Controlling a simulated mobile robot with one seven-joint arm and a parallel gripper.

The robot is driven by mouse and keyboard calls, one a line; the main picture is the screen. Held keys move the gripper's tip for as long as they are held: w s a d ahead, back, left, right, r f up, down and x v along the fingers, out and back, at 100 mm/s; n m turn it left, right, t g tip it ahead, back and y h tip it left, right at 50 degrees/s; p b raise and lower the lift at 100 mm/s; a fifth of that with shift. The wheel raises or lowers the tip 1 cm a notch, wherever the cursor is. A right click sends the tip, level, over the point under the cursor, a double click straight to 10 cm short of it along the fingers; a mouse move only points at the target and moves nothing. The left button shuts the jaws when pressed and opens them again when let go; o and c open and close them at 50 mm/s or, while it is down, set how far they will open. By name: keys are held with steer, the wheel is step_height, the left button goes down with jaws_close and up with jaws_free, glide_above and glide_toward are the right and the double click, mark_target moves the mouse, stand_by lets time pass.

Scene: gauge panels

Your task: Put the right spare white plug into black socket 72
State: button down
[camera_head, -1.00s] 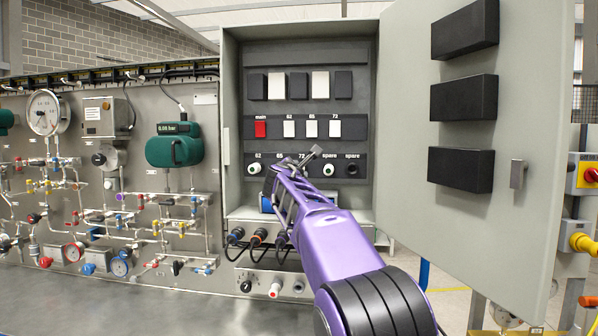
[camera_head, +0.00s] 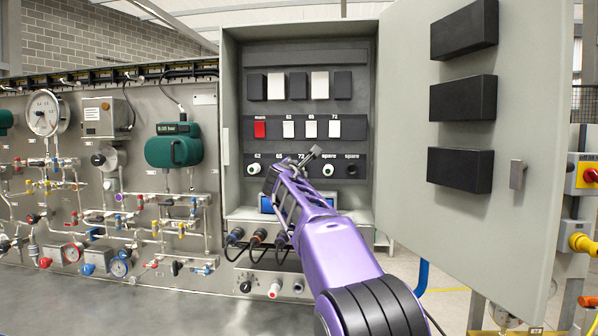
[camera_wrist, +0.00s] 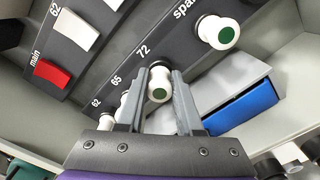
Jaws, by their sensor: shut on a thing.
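In the wrist view my gripper (camera_wrist: 160,82) is shut on a white plug (camera_wrist: 158,94) with a green end. The plug sits between the fingertips by the label 72. Black socket 72 is hidden behind the plug and fingers, so I cannot tell how far in the plug is. In the head view my purple arm covers the 72 position. The left spare socket holds another white plug (camera_head: 328,170), also in the wrist view (camera_wrist: 218,32). The right spare socket (camera_head: 351,170) is empty and black.
A white plug (camera_head: 254,169) sits in socket 62. Above are a red main switch (camera_head: 260,129) and several white switches. The open cabinet door (camera_head: 530,130) stands at the right. A blue-framed device (camera_wrist: 242,107) lies below the socket row.

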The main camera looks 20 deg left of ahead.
steer(key=shift+w, duration=0.25)
steer(key=shift+c, duration=2.4)
jaws_free()
steer(key=shift+s, duration=0.1)
